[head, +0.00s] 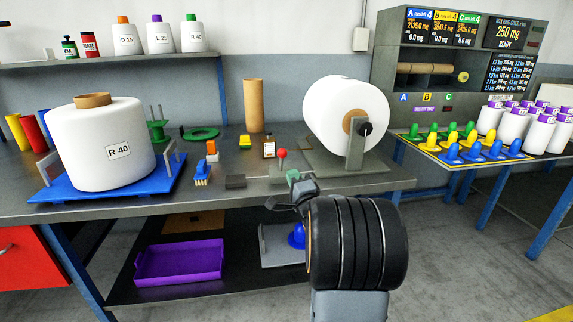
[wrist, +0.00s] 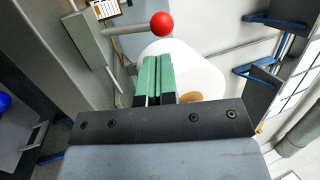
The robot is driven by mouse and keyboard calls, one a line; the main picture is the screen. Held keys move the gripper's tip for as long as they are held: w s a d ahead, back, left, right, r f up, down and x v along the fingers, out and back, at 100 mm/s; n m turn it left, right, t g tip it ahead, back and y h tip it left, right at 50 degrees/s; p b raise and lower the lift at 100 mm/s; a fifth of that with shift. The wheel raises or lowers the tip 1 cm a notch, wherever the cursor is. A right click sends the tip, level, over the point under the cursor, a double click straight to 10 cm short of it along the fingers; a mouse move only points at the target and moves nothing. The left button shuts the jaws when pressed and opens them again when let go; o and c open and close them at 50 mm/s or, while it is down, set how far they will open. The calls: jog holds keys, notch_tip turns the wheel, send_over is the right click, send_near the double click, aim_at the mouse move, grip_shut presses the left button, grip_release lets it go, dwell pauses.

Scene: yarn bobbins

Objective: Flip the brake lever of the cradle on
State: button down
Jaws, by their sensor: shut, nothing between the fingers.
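The cradle (head: 355,152) is a grey stand on the bench that holds a large white bobbin (head: 330,108) on its side. The brake lever's red ball (head: 282,153) tops a thin rod at the cradle's left front. In the wrist view the red ball (wrist: 162,24) sits at the end of a grey rod (wrist: 126,29) coming from a grey block at the left. My gripper (head: 292,177), with green fingertips, is shut and empty, just in front of and below the ball. In the wrist view the fingertips (wrist: 155,62) appear close below the ball, with a visible gap.
A white R 40 bobbin (head: 105,143) stands on a blue base (head: 60,190) at the left. A purple tray (head: 180,262) lies on the lower shelf. A side table (head: 480,158) holds cones.

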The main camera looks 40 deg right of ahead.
aim_at(283, 157)
jog(key=shift+x, duration=3.15)
